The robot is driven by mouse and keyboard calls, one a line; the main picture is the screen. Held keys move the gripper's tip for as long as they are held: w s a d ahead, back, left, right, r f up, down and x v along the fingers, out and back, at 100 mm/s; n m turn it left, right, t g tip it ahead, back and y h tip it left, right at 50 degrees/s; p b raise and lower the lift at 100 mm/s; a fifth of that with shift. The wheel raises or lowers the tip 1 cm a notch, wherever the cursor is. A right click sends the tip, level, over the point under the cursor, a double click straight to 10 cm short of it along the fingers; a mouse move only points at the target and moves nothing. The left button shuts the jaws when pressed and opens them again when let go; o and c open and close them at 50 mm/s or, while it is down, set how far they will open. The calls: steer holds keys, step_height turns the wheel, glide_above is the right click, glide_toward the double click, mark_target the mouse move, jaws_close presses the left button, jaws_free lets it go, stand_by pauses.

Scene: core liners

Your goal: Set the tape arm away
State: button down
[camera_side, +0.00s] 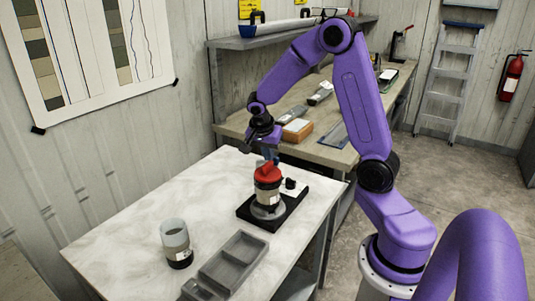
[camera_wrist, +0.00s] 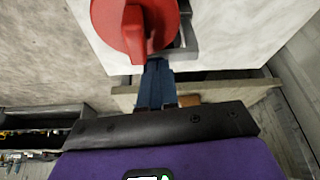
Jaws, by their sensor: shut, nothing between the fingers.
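A short cylinder with a clear, labelled body (camera_side: 268,197) and a red cap (camera_side: 267,174) stands upright on a black base (camera_side: 292,206) on the white-topped table. The red cap, with a raised grip across it, fills the top of the wrist view (camera_wrist: 115,25). A small black part (camera_side: 290,184) stands on the base just right of the cylinder; I cannot tell whether it is the tape arm. My gripper (camera_side: 270,157) points down just above and behind the cap. Its blue fingers (camera_wrist: 156,68) are shut and empty, close to the cap's grip; contact cannot be told.
A clear cup-like cylinder with a black bottom (camera_side: 176,243) stands at the front left. A grey compartment tray (camera_side: 233,262) lies at the front edge. A wooden bench (camera_side: 336,153) behind holds an orange-brown box (camera_side: 297,131). The table's left half is mostly clear.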

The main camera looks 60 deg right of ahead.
steer(key=shift+s+d+n, duration=0.15)
steer(key=shift+d+n, duration=0.1)
steer(key=shift+n, duration=0.25)
steer(key=shift+s+d+n+t, duration=0.15)
steer(key=shift+d+n+t, duration=0.45)
steer(key=shift+d+n, duration=0.8)
steer(key=shift+w+d, duration=0.25)
steer(key=shift+d, duration=0.4)
steer(key=shift+d, duration=0.2)
steer(key=shift+r, duration=0.1)
steer(key=s+d+v, duration=0.1)
steer(key=v, duration=0.8)
steer(key=shift+s+d+r, duration=0.25)
steer(key=shift+s+r, duration=0.05)
steer(key=shift+r, duration=0.15)
